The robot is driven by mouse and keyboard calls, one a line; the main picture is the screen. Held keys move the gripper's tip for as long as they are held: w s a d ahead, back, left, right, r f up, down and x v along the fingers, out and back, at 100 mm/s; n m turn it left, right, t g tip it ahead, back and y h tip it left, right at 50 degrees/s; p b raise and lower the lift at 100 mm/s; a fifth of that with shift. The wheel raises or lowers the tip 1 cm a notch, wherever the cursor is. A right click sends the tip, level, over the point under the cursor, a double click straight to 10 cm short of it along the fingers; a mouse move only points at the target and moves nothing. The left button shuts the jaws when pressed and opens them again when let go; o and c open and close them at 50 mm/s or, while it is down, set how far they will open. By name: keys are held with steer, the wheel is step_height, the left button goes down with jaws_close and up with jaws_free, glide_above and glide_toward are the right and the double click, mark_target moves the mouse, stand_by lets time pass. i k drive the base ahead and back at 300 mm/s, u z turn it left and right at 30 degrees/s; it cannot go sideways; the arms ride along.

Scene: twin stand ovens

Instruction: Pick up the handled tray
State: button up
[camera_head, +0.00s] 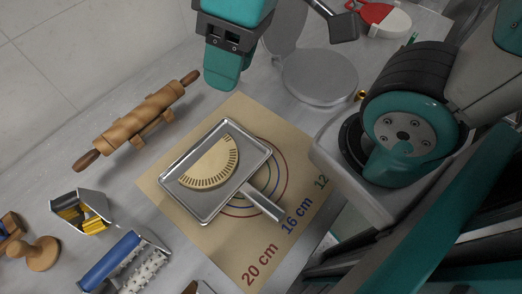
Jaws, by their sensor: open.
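The handled tray (205,216) is a shallow silver rectangle lying on a tan mat, with its flat handle (262,203) pointing to the lower right. A half-moon pastry with a notched curved edge (212,165) lies in it. My gripper (221,82) is teal with a dark bracket and shows at the top centre, apart from the tray and beyond its far end in the picture. Its jaws are open, and I see nothing held. The gap between the fingers is hard to see from this side.
The mat (256,252) has printed circles and sizes. A wooden rolling pin (140,118) rests on a stand at left. A round grey press (318,78) stands open at top. A yellow-and-metal tool (80,212), blue-handled roller (122,264) and wooden stamp (40,255) lie lower left. A red-and-white tool (384,18) lies top right.

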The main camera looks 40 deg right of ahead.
mark_target(203, 204)
steer(key=z, duration=0.2)
steer(key=k, duration=1.9)
steer(key=u, duration=0.55)
steer(key=i, duration=1)
